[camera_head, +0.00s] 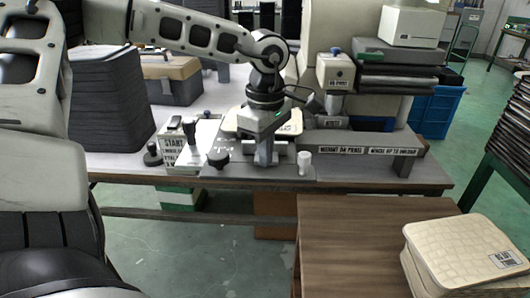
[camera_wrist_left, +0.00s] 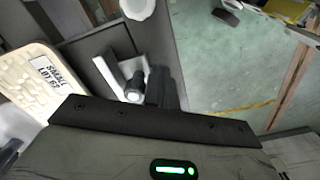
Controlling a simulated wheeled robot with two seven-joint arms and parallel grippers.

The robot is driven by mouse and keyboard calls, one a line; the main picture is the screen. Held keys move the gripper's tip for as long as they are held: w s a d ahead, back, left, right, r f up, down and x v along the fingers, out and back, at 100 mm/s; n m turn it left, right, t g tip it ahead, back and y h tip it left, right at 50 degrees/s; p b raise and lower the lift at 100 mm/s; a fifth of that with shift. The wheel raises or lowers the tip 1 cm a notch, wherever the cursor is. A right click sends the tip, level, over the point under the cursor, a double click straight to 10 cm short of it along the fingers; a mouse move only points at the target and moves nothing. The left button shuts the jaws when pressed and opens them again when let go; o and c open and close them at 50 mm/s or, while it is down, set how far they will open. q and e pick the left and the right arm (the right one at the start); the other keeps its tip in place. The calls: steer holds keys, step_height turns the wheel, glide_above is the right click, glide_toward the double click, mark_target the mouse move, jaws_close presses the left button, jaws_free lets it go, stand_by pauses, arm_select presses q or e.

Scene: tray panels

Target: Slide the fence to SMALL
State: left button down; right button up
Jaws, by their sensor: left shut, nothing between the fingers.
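My left gripper (camera_head: 264,152) is shut and empty, pointing down over the middle of the machine's bench. Its dark fingers (camera_wrist_left: 162,88) also show in the left wrist view. Next to them is a pale L-shaped metal piece with a round knob (camera_wrist_left: 133,95), which looks like the fence (camera_wrist_left: 112,68). I cannot tell whether the fingers touch it. In the head view my gripper largely hides this spot. A cream panel (camera_head: 236,124) lies behind my gripper; in the wrist view its label reads SMALL (camera_wrist_left: 45,72). No SMALL mark for the fence is legible. My right gripper is out of view.
A white cylinder (camera_head: 304,162) stands right of my gripper. A black knob (camera_head: 218,157) and a START box (camera_head: 186,145) stand left. A labelled grey rail (camera_head: 355,148) runs to the right. Cream panels (camera_head: 465,255) are stacked on the brown table (camera_head: 350,240).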

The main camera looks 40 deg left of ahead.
arm_select(q)
steer(key=shift+w+a+b, duration=0.15)
steer(key=shift+w+a, duration=0.7)
steer(key=shift+w, duration=0.2)
steer(key=shift+w+a+b, duration=0.15)
steer(key=shift+w+a, duration=0.7)
steer(key=shift+w, duration=0.15)
steer(key=shift+s+d+b, duration=0.3)
steer(key=shift+s+d, duration=0.1)
steer(key=shift+s, duration=0.1)
steer(key=shift+r+p, duration=2.2)
steer(key=shift+r, duration=1.35)
steer(key=shift+f, duration=0.1)
